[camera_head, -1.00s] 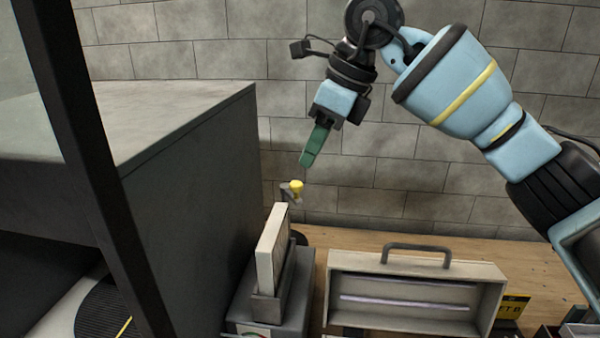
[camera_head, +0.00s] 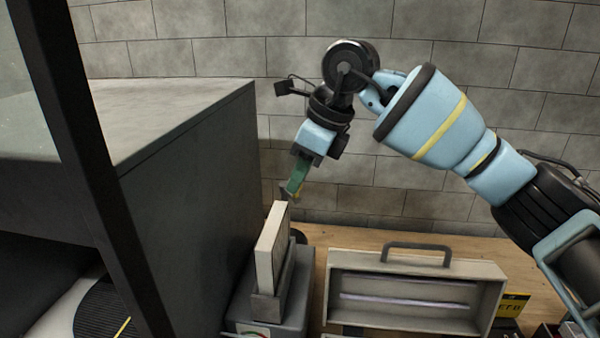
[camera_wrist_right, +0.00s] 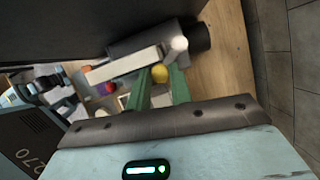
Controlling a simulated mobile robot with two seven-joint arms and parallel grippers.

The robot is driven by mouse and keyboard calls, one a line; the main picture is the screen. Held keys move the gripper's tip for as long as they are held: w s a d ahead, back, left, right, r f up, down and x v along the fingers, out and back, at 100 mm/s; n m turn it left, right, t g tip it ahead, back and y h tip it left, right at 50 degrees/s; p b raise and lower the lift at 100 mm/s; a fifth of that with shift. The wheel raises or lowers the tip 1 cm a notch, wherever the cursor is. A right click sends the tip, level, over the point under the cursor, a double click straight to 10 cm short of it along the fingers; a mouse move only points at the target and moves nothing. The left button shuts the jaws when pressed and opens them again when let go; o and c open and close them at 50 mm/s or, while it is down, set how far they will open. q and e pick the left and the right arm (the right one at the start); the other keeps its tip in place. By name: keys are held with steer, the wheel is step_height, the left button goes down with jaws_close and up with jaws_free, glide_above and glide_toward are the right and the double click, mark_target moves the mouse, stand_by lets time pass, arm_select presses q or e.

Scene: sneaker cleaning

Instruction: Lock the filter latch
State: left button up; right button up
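The latch's yellow knob (camera_wrist_right: 160,73) shows in the right wrist view between the tips of my right gripper's green fingers (camera_wrist_right: 159,80). The fingers are apart, and I cannot tell whether either touches the knob. In the head view my right gripper (camera_head: 295,188) points down at the latch, behind the top of the cream filter panel (camera_head: 268,243). The gripper mostly hides the latch there. The panel stands upright in a grey housing (camera_head: 243,300); it also shows in the wrist view (camera_wrist_right: 128,64). My left gripper is not in view.
A large dark cabinet (camera_head: 200,170) stands close on the left of the housing. A cream case with a grey handle (camera_head: 418,247) stands on the wooden table (camera_head: 520,262) to the right. A block wall (camera_head: 440,130) is behind.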

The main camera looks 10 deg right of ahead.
jaws_close()
steer(key=shift+s+a+r+m+p, duration=0.15)
steer(key=shift+a+r+m+p, duration=0.15)
steer(key=shift+m+p, duration=0.4)
steer(key=m+p, duration=0.1)
steer(key=m, duration=0.1)
steer(key=a+m+t+h+p, duration=0.1)
steer(key=p, duration=0.1)
steer(key=a+m+h+p, duration=0.1)
steer(key=m, duration=0.1)
steer(key=shift+a+f+m+t+p, duration=0.1)
steer(key=shift+a+m+t+p, duration=0.2)
steer(key=shift+t+p, duration=0.1)
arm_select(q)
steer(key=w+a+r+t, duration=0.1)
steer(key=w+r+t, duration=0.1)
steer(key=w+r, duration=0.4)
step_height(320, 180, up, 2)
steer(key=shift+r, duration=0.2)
arm_select(e)
steer(key=shift+f+m, duration=0.1)
steer(key=shift+m, duration=0.2)
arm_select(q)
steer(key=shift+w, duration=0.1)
arm_select(e)
steer(key=shift+f, duration=0.1)
steer(key=o, duration=0.5)
jaws_free()
steer(key=shift+a, duration=0.1)
steer(key=shift+o, duration=0.2)
